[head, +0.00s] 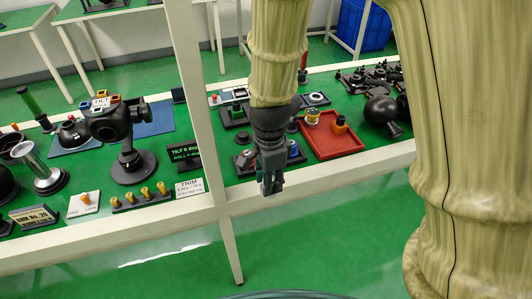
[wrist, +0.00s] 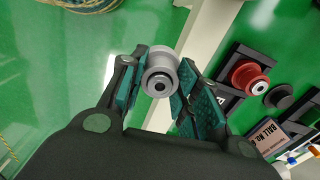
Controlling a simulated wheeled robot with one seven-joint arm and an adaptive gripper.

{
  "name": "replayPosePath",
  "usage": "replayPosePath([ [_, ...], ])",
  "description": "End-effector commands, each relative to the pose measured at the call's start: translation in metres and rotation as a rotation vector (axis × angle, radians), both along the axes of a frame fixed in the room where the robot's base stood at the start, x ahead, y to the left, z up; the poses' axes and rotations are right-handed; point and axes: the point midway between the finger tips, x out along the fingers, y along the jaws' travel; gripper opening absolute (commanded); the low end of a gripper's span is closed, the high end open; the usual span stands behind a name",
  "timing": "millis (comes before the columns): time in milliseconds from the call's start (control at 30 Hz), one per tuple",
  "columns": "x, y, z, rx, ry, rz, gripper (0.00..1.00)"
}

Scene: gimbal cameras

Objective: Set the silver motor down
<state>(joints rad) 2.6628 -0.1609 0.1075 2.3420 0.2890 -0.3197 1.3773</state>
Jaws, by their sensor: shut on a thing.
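The silver motor (wrist: 160,80) is a short grey cylinder with a dark hole in its end. In the wrist view it sits between the fingertips of my gripper (wrist: 163,82), which is shut on it. In the head view my gripper (head: 271,184) points down by the front edge of the green-topped bench (head: 240,195). The motor cannot be made out there. In the wrist view the floor and the pale bench edge (wrist: 205,35) show behind the motor.
A red tray (head: 349,148) with small parts lies right of my gripper. A red spool in a black holder (wrist: 247,76) and a "BALL No." sign (wrist: 270,137) are on the bench. A white post (head: 197,90) and a gimbal camera (head: 112,122) stand left.

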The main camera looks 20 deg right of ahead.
Motion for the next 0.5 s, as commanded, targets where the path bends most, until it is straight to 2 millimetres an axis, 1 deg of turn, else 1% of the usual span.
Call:
replayPosePath([
  [67,-0.001,0.001,0.003,0.002,-0.003,-0.037,0.04],
  [167,0.006,-0.001,0.004,0.003,-0.004,-0.056,0.04],
  [267,0.021,-0.006,0.002,0.005,-0.004,-0.059,0.04],
  [500,0.068,-0.021,-0.002,0.004,-0.004,-0.056,0.04],
])
